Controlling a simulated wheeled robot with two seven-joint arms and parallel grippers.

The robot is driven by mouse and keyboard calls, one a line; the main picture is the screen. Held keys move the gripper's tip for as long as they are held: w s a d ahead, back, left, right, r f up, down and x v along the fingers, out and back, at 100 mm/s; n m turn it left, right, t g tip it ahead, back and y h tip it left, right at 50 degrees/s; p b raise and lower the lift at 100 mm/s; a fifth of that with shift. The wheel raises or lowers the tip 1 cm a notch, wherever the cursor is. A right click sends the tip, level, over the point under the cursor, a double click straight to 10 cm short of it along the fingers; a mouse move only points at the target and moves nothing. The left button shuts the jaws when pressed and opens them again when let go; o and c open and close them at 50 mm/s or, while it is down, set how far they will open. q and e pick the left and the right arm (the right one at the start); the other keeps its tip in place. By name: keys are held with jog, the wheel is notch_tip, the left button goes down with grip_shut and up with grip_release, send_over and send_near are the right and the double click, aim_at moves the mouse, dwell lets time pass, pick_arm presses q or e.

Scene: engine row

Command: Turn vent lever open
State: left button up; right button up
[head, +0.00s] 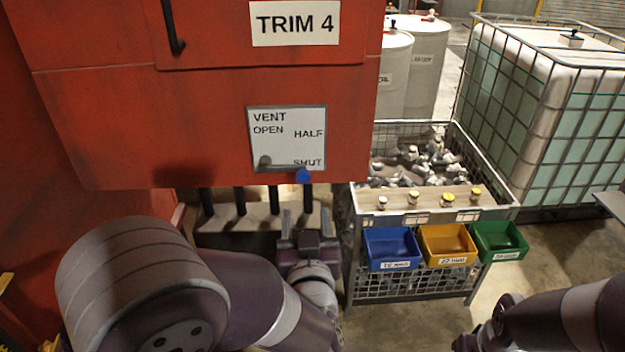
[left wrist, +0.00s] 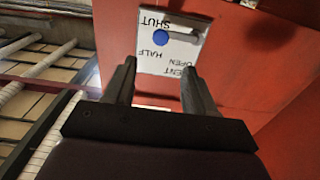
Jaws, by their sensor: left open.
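The vent lever (head: 285,168) is a short dark bar with a blue knob (head: 304,176), on a white plate (head: 286,125) marked VENT, OPEN, HALF and SHUT. The plate is on the red cabinet. The lever lies nearly level with its knob to the right, by the word SHUT. In the left wrist view the blue knob (left wrist: 161,36) shows beyond and between my fingers. My left gripper (head: 305,214) is open and empty, below the knob and apart from it. In the left wrist view its two fingers (left wrist: 158,80) stand apart. At the lower right, my right arm shows; its fingers are not clear.
A red cabinet (head: 100,120) fills the left, with a TRIM 4 sign (head: 294,22) and a black handle (head: 174,28). Right of it stand a wire crate (head: 480,180) of metal parts, blue (head: 391,250), yellow and green bins, and a caged tank (head: 545,110).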

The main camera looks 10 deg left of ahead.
aim_at(303, 177)
pick_arm(q)
jog(key=p+x, duration=0.3)
jog(key=x, duration=0.7)
jog(key=shift+w+a, duration=0.15)
jog(key=shift+w, duration=0.4)
jog(key=shift+s, duration=0.1)
grip_shut()
